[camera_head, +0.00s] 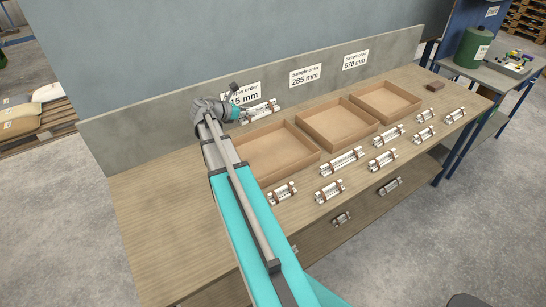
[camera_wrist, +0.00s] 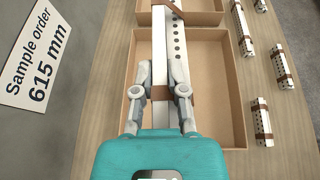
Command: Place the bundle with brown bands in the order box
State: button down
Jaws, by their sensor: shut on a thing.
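My gripper (camera_wrist: 163,75) is shut on a long white, perforated bundle with brown bands (camera_wrist: 178,45). In the head view the bundle (camera_head: 263,109) sticks out to the right of my gripper (camera_head: 243,115), near the back panel. In the wrist view the bundle lies above the open brown box (camera_wrist: 235,95) beside the 615 mm sign (camera_wrist: 38,55) and reaches over the box beyond it. This left box (camera_head: 272,158) looks empty in the head view. My arm hides its left part. The bundle's near end is hidden by my gripper.
A middle box (camera_head: 338,123) and a right box (camera_head: 388,100) stand empty beside signs for 285 mm (camera_head: 306,75) and 570 mm (camera_head: 356,60). Several banded bundles, including a long one (camera_head: 341,161), lie along the bench front. The bench's left end (camera_head: 150,205) is clear.

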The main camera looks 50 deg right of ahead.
jog(key=s+a+f+b, duration=0.2)
jog(key=s+f+b, duration=0.1)
jog(key=s, duration=0.4)
jog(key=shift+a+f+m+g+b, duration=0.3)
jog(key=shift+a+f+g+b, duration=0.1)
jog(key=shift+f, duration=0.3)
jog(key=shift+w, duration=0.15)
jog(key=w+d+f+b, duration=0.2)
jog(key=w+f+b, duration=0.1)
jog(key=w+d+f+b, duration=0.6)
jog(key=w, duration=0.1)
jog(key=shift+d, duration=0.15)
jog(key=shift+w+d+f+b, duration=0.3)
jog(key=shift+w+f+b, duration=0.1)
jog(key=shift+f+b, duration=0.35)
jog(key=shift+s+f+b, duration=0.1)
jog(key=shift+f+b, duration=1.1)
jog(key=shift+f, duration=0.1)
